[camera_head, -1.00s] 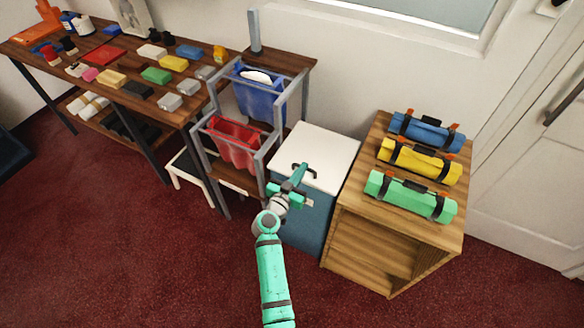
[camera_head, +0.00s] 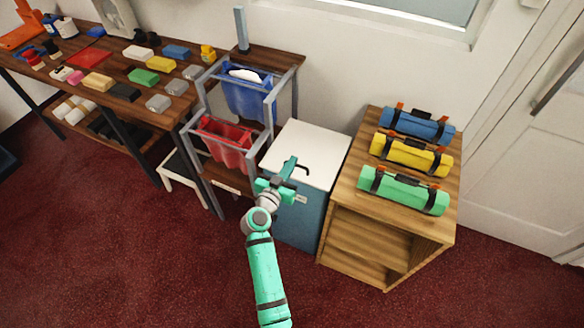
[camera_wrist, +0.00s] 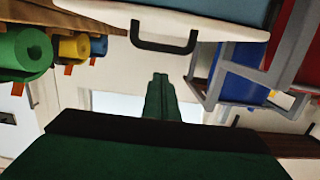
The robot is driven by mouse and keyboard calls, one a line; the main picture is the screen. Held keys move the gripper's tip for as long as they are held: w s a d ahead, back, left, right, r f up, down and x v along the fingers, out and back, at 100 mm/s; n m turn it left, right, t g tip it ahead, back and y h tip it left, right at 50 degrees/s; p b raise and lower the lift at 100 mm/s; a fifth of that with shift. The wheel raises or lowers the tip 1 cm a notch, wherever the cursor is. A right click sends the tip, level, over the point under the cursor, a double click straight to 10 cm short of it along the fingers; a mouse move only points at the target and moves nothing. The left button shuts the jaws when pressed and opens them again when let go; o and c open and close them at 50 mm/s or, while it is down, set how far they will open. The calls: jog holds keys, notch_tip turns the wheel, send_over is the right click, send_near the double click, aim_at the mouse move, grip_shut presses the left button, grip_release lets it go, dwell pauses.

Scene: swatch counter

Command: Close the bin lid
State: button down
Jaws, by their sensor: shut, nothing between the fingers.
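The bin (camera_head: 303,222) is a blue-teal box. Its white lid (camera_head: 315,150) lies flat across the top, with no clear gap visible. A black handle (camera_head: 305,168) stands near the lid's front edge, partly hidden by my gripper. My green gripper (camera_head: 291,164) is shut and empty, over the front part of the lid at the handle in the head view. I cannot tell if it touches. In the upside-down wrist view, the shut fingers (camera_wrist: 160,78) appear apart from the handle (camera_wrist: 163,46) and the white lid (camera_wrist: 228,25).
A wooden cabinet (camera_head: 376,240) with blue, yellow and green rolls stands close on the right. A grey rack (camera_head: 268,125) with red and blue pouches stands close on the left. A long table (camera_head: 120,88) with swatches is further left. Red carpet in front is clear.

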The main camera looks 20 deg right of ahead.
jog(key=s+a+f, duration=0.4)
jog(key=s+a, duration=0.1)
jog(key=s, duration=0.1)
jog(key=shift+s+f, duration=0.2)
jog(key=shift+s, duration=0.2)
jog(key=s+a+f+n+y, duration=0.2)
jog(key=s+f+y, duration=0.1)
jog(key=s, duration=0.4)
jog(key=s+a+f+n+y, duration=0.2)
jog(key=s+a+f, duration=0.1)
jog(key=s, duration=0.4)
jog(key=s+a+f+n+y, duration=0.2)
jog(key=s+f+n+y, duration=0.1)
jog(key=s, duration=0.5)
jog(key=s+a+r+t+y, duration=0.1)
jog(key=s+a+r, duration=0.2)
jog(key=s+r, duration=0.6)
jog(key=s+a+r+n+t+y, duration=0.1)
jog(key=s+a+r, duration=0.2)
jog(key=s+r, duration=0.6)
jog(key=shift+s+t+y, duration=0.4)
